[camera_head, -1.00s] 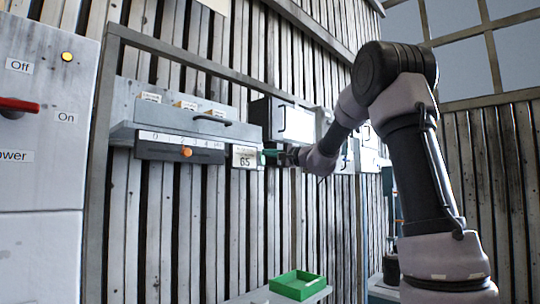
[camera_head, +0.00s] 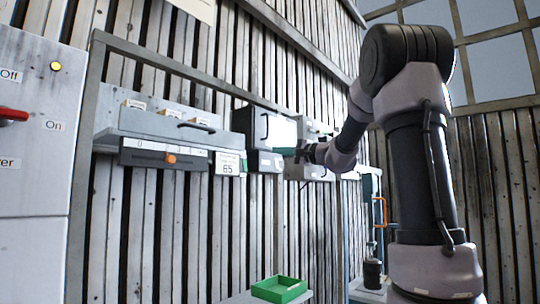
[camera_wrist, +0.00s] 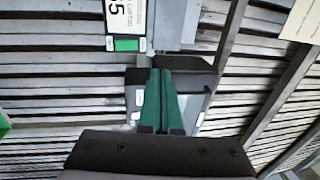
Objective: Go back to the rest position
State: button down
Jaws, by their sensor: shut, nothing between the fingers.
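My gripper (camera_head: 290,152) is at mid-picture in the head view, in front of the row of boxes on the slatted wall. It is clear of the 65 card (camera_head: 228,163), to its right. In the wrist view its green fingers (camera_wrist: 161,72) are together with nothing between them. They point toward a dark and grey box (camera_wrist: 195,80) behind them; I cannot tell the gap. My arm reaches in from the right, bent at a raised black elbow joint.
A slider with an orange knob (camera_head: 170,159) is below a grey drawer unit (camera_head: 160,122). A cabinet with a red lever (camera_head: 12,114) stands at left. A green tray (camera_head: 280,289) is low in front. An orange handle (camera_head: 380,212) shows at right.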

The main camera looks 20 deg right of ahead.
jog(key=shift+s+d, duration=0.15)
jog(key=shift+s, duration=0.05)
dwell(0.4)
jog(key=s+a+f+n+g+h, duration=0.1)
jog(key=s+a+f+g, duration=0.1)
jog(key=s+a+f, duration=0.3)
jog(key=s+a+f+n+g+h, duration=0.1)
jog(key=s+f+n+g, duration=0.15)
jog(key=s, duration=0.45)
jog(key=s+a+f+n+g, duration=0.1)
jog(key=s+a+f+g, duration=0.2)
jog(key=s+f, duration=0.25)
jog(key=s+d+f+n+g+h, duration=0.1)
jog(key=s+d+f+h, duration=0.2)
jog(key=s+f, duration=0.3)
jog(key=s+d+f+n+h, duration=0.1)
jog(key=s+d+f+h, duration=0.3)
jog(key=s+f, duration=0.2)
jog(key=s, duration=0.2)
jog(key=shift+s+g+h, duration=0.3)
jog(key=shift+g, duration=0.05)
